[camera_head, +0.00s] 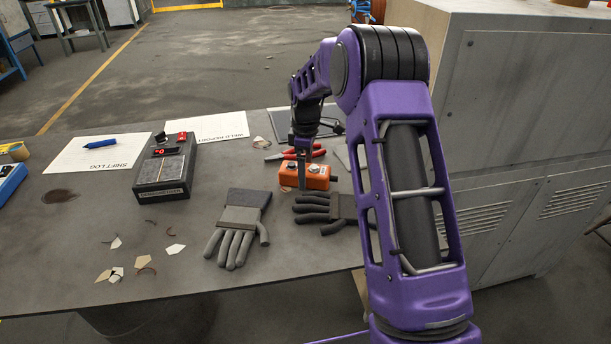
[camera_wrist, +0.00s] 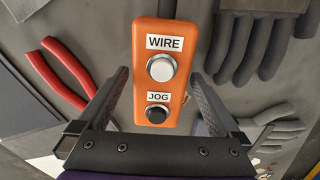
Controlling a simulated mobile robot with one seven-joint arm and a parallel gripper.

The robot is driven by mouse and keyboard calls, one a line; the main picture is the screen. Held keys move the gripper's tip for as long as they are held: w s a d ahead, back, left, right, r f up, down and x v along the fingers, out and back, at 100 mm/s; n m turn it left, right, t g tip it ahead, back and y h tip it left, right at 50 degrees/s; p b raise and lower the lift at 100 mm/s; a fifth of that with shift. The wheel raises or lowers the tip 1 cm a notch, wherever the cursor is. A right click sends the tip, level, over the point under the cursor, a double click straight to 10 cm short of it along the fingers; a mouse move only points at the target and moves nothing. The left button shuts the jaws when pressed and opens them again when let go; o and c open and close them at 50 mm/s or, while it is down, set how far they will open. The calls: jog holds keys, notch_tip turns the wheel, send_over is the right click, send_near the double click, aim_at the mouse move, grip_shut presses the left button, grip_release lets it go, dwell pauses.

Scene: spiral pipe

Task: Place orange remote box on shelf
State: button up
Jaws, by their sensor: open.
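The orange remote box (camera_head: 318,178) lies on the grey worktable, just behind the gloves. In the wrist view the orange remote box (camera_wrist: 162,28) shows a white button marked WIRE and a black button marked JOG. My gripper (camera_head: 303,180) is over the box, pointing down. In the wrist view my gripper (camera_wrist: 160,78) is open, one finger at each side of the box. I cannot tell whether either finger touches it. I cannot pick out a shelf for certain.
Red-handled pliers (camera_head: 296,154) lie behind the box; grey gloves (camera_head: 238,226) lie in front. A dark control box (camera_head: 165,170) and papers (camera_head: 100,153) are further left. A tall grey cabinet (camera_head: 540,110) stands at right. The table's front left is mostly clear apart from scraps.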

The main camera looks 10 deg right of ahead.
jog(key=shift+r, duration=0.1)
grip_shut()
dwell(0.3)
